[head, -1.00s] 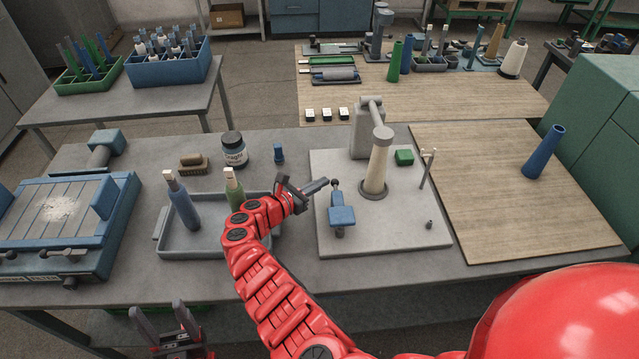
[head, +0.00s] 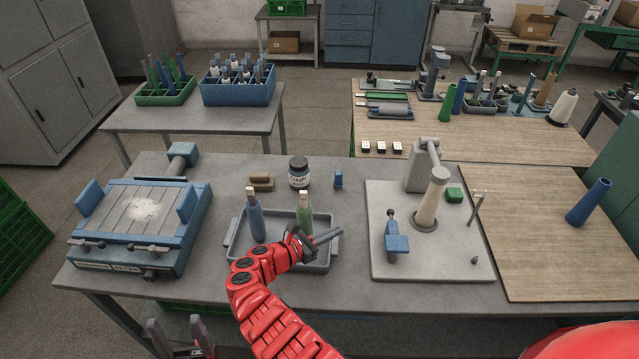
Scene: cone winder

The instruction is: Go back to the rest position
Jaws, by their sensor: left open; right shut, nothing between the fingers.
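My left gripper (head: 180,337) shows at the bottom left, below the front edge of the grey table (head: 350,285). Its two fingers are apart and it is empty. My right gripper (head: 328,237) is at the end of the red arm, above the right side of the grey tray (head: 233,238). It is shut with nothing in it. In the tray stand a blue bottle (head: 257,221) and a green bottle (head: 304,212). The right gripper is just in front of the green bottle in the picture and hides its lower part. I cannot tell whether they touch.
The winder's grey plate (head: 380,268), with a pale cone (head: 432,202), is right of the tray. A blue slatted fixture (head: 120,255) is at left. A jar (head: 298,173) and brush (head: 261,183) are behind the tray.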

